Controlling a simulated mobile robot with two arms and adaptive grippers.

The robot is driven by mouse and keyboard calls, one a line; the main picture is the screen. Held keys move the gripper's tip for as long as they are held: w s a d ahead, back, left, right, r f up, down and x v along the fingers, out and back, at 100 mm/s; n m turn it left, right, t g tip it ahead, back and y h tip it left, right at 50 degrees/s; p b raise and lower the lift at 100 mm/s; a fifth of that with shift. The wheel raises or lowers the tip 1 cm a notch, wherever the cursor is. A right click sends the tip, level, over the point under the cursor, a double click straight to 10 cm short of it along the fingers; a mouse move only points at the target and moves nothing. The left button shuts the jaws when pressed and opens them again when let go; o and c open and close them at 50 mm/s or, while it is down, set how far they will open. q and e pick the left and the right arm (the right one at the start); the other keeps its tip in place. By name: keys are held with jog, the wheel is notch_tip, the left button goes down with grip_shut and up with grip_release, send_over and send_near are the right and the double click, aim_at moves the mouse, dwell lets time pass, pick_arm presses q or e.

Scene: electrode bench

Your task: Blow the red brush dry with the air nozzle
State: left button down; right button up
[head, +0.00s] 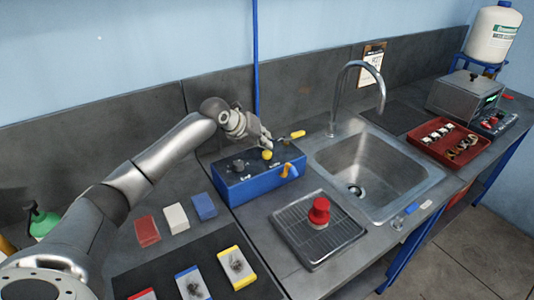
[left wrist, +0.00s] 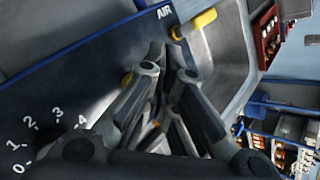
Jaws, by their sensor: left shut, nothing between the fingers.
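The red brush (head: 319,210) appears to be the round red-topped piece standing on the grey ribbed drain tray (head: 340,241) in front of the sink. The blue air box (head: 258,187) stands left of the sink, with a dial, a yellow knob (head: 267,155) and a yellow-orange nozzle (head: 288,169) at its front right. A yellow lever (head: 298,134) shows behind it; in the left wrist view a yellow piece (left wrist: 205,20) sits beside the word AIR. My left gripper (head: 266,141) is shut and empty just above the yellow knob, which its fingers partly hide in the wrist view. Contact is unclear.
The sink (head: 375,170) with its tall tap (head: 356,67) lies right of the box. Red, white and blue blocks (head: 204,207) lie left of it, with colour-edged pads (head: 236,268) on a black mat. A red tray (head: 424,146) stands beyond the sink.

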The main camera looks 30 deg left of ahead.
pick_arm(q)
jog(key=shift+f, duration=0.15)
jog(key=shift+f, duration=0.25)
jog(key=shift+f+b, duration=0.45)
jog(key=shift+f, duration=0.3)
dwell(0.6)
jog(key=shift+r, duration=0.1)
jog(key=shift+r+p, duration=0.9)
jog(key=shift+r, duration=0.15)
